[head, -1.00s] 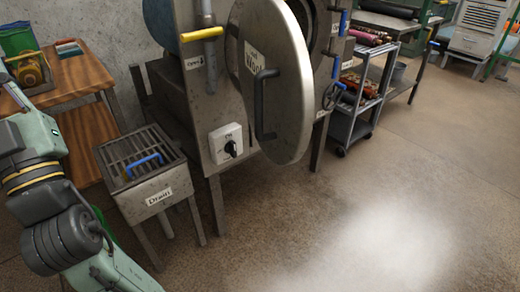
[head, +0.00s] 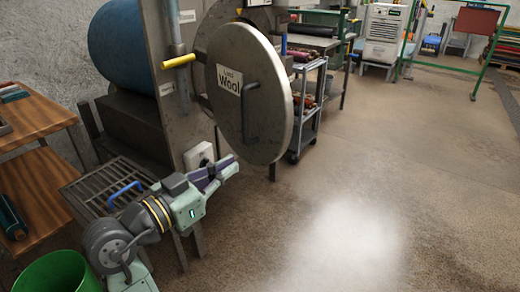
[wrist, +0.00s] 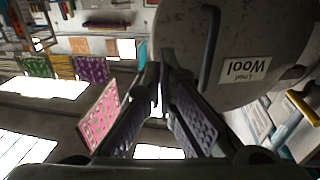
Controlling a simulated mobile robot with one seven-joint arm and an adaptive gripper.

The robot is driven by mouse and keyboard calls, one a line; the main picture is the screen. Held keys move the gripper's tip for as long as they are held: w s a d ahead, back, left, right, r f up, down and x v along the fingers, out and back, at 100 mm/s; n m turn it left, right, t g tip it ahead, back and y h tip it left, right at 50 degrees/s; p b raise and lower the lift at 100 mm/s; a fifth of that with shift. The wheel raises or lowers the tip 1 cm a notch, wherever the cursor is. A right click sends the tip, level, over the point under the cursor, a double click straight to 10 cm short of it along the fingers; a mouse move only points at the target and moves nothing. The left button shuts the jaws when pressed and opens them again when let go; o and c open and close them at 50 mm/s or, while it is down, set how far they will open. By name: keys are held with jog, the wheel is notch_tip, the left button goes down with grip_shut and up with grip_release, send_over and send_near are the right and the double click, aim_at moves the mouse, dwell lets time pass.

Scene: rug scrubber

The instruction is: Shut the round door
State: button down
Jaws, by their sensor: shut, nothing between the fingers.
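The round door (head: 272,100) is a thick grey metal disc with a label reading "Last Wool" and a dark bar handle (head: 249,112). It stands open, swung out from the front of the grey machine (head: 185,120). In the wrist view the door (wrist: 230,75) fills the upper right, tilted, with its handle (wrist: 209,45) just above my fingers. My gripper (head: 230,164) is shut and empty by the door's lower left edge; it also shows in the wrist view (wrist: 163,82). I cannot tell whether it touches the door.
A slatted drain box (head: 95,185) is behind my arm, with a wooden shelf table (head: 40,120) at the left. A green bin (head: 58,272) stands at the front left. A yellow-handled lever (head: 178,61) sticks out left of the door. The floor (head: 400,180) to the right is clear.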

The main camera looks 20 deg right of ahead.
aim_at(281, 137)
jog(key=p+x, duration=0.3)
jog(key=x, duration=1.1)
jog(key=shift+d, duration=0.1)
